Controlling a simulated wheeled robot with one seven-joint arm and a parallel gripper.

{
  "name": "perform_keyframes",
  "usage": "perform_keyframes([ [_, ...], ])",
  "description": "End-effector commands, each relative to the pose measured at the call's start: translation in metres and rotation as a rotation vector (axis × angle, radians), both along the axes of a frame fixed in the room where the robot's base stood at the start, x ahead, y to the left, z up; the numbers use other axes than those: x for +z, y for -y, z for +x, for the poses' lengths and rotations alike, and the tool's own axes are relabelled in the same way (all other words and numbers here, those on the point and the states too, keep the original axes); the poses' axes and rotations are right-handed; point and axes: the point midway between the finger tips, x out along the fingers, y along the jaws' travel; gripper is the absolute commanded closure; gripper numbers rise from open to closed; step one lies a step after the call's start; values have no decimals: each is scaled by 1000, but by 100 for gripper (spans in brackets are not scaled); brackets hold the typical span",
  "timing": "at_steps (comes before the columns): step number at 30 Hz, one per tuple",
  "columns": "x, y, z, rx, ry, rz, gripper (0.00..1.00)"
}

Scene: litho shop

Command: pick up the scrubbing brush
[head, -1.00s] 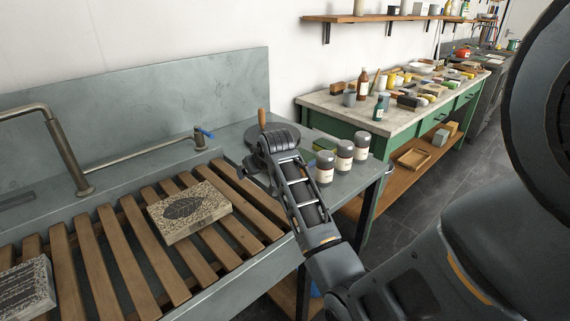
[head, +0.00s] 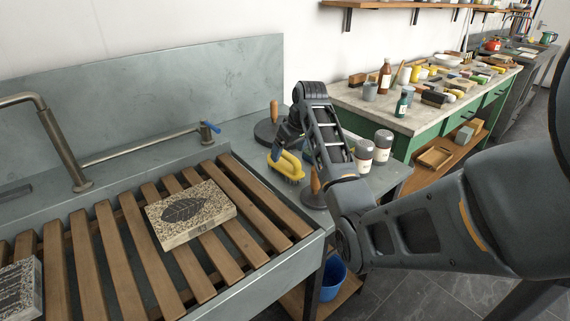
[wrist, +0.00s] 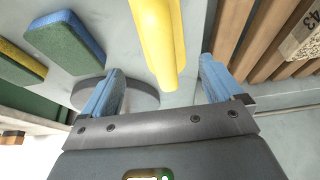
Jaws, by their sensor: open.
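The scrubbing brush (head: 288,168) has a yellow handle and lies on the grey steel surface right of the slatted rack in the head view. In the wrist view its yellow handle (wrist: 160,40) runs down from the top edge, with its near end between the lines of my two blue fingers. My gripper (head: 283,146) is just above the brush in the head view, pointing down. In the wrist view my gripper (wrist: 160,88) is open and empty, fingers either side of the handle. The bristles are barely visible.
Grey-lidded jars (head: 382,146) stand right. A patterned stone block (head: 190,213) lies on the slats.

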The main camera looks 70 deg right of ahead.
Motion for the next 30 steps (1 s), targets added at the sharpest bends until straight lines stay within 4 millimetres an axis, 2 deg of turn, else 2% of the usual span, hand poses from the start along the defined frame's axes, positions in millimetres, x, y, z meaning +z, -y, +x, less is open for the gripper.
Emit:
perform_keyframes([
  [9,-39,2,13,-1,-1,1,6],
  [19,-45,2,15,-1,1,0,7],
  [30,-45,2,15,-1,1,0,43],
])
